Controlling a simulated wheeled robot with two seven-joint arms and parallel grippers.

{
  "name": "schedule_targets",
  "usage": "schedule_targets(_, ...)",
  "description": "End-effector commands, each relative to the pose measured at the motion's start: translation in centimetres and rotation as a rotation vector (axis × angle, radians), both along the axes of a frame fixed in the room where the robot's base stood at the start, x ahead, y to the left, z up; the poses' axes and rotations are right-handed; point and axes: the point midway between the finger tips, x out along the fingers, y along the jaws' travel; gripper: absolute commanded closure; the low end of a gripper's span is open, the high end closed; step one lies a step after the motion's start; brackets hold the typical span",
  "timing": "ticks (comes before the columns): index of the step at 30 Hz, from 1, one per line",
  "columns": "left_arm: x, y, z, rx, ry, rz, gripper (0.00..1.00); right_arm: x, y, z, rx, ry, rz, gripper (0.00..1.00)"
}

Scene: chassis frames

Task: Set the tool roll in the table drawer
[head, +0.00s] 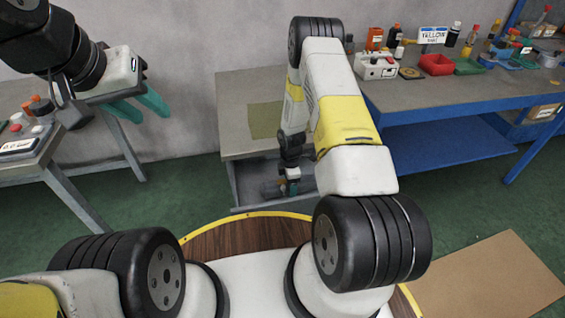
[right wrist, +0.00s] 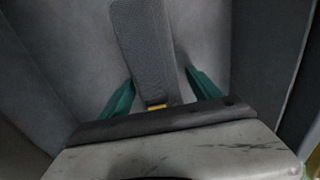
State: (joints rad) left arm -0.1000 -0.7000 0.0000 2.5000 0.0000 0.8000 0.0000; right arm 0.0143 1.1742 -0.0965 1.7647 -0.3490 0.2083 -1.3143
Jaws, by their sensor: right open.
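The table drawer (head: 239,183) is pulled open under the grey table in the head view. A dark grey roll, which looks like the tool roll (head: 271,188), lies in it and is partly hidden by my right arm. In the right wrist view the tool roll (right wrist: 143,45) is a textured grey strip with a small yellow part at its near end. My right gripper (head: 291,188) is low inside the drawer; its teal fingers (right wrist: 160,95) are open, one on each side of the roll's near end, with gaps visible. My left gripper (head: 140,105) is open and empty, raised at the left.
An olive mat (head: 265,120) lies on the grey table (head: 235,90) above the drawer. A blue bench (head: 450,95) with bottles, trays and a yellow-mat sign stands at the right. Another bench (head: 45,150) with a device is at the left. A cardboard sheet (head: 490,280) lies on the floor.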

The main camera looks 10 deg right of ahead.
Motion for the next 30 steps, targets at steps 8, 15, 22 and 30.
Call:
schedule_targets(8,0.0,0.0,0.0,0.0,0.0,0.0,0.64,0.1,0.0,4.0,0.0,-0.004,-0.001,0.27)
schedule_targets(15,0.0,0.0,0.0,0.0,0.0,0.0,0.64,0.1,0.0,9.1,0.0,-0.003,-0.001,0.27)
schedule_targets(22,0.0,0.0,0.0,0.0,0.0,0.0,0.64,0.0,0.0,11.9,0.0,-0.001,-0.002,0.27)
schedule_targets(30,0.0,0.0,0.0,0.0,0.0,0.0,0.64,0.7,-0.3,20.5,0.009,-0.074,-0.187,0.27)
